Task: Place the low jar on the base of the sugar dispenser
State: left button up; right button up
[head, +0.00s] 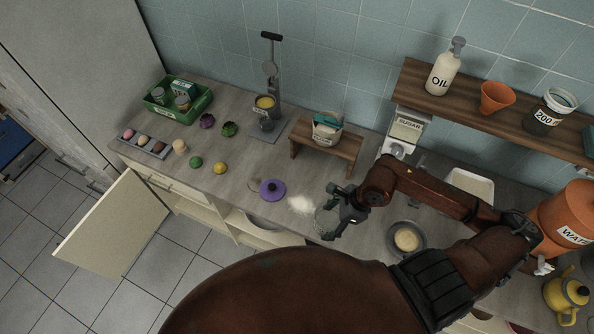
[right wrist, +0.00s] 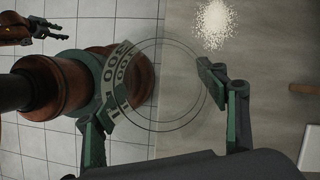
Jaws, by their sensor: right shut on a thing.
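White grains (head: 301,204) lie on the counter beside a purple lid (head: 272,190). A grey bowl (head: 406,239) stands right of the gripper. A small wooden stand (head: 335,143) holds a container. The wooden shelf (head: 425,90) overhangs the back right. An orange water container (head: 567,222) stands far right.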

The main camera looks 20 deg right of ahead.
jog(key=shift+w+a+f+n, duration=0.15)
jog(key=shift+a+f+n, duration=0.1)
jog(key=shift+n, duration=0.15)
pick_arm(q)
notch_tip(320, 180, down, 10)
jog(key=b, duration=1)
jog(key=shift+s+f, duration=0.15)
jog(key=shift+s, duration=0.3)
pick_arm(e)
jog(key=w+a+n+g+h, duration=0.2)
jog(key=w+n, duration=0.3)
jog(key=n, duration=0.6)
jog(key=w+a+n+g+h, duration=0.1)
jog(key=w+n+g, duration=0.3)
jog(key=n, duration=0.8)
jog(key=shift+w+a+f+g+h, duration=0.35)
jog(key=shift+w+a, duration=0.55)
jog(key=shift+w, duration=0.4)
pick_arm(q)
jog(key=shift+c, duration=0.4)
pick_arm(e)
jog(key=shift+r, duration=0.1)
